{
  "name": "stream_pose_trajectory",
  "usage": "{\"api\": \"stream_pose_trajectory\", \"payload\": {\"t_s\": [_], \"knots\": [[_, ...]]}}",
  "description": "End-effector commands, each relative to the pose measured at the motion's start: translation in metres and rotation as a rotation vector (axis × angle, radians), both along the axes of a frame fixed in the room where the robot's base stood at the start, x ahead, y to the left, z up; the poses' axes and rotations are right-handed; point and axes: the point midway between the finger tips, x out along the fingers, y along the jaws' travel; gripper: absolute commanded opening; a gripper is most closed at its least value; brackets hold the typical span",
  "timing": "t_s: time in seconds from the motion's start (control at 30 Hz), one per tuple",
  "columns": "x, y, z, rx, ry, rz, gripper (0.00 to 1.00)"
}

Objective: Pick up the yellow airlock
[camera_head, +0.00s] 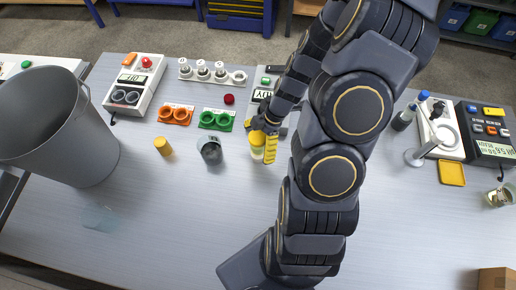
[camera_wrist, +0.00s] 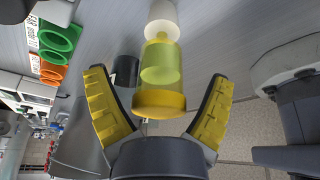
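The yellow airlock (camera_wrist: 160,80) is in the wrist view, with a wide yellow end nearest me, a see-through yellow-green middle and a white far end. In the head view the airlock (camera_head: 257,150) shows at the middle of the table, partly hidden by my fingers. My gripper (camera_wrist: 158,110) is open, its two yellow fingers spread on either side of the airlock's near end. Gaps show between each finger and it. In the head view my gripper (camera_head: 264,138) is at the airlock, low over the table.
A dark cup (camera_head: 210,150) stands close left of the airlock; a yellow-orange cylinder (camera_head: 162,146) is further left. Green (camera_head: 216,120) and orange (camera_head: 176,115) ring holders lie behind. A grey bucket (camera_head: 70,130) stands at left. The table's front is largely clear.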

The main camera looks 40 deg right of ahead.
Motion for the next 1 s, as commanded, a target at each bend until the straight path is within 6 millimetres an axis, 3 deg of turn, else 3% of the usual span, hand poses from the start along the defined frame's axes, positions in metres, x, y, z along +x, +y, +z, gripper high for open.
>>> {"api": "stream_pose_trajectory", "payload": {"t_s": [0.03,0.17,0.67,0.87,1.0], "knots": [[0.0,0.0,0.0,0.0,0.0,0.0,0.69],[0.0,0.0,0.0,0.0,0.0,0.0,0.14],[0.001,-0.001,0.006,-0.002,-0.003,0.0,0.13],[0.001,-0.001,0.028,-0.003,-0.004,0.001,0.13],[0.001,-0.001,0.054,-0.004,-0.005,0.001,0.13]]}}
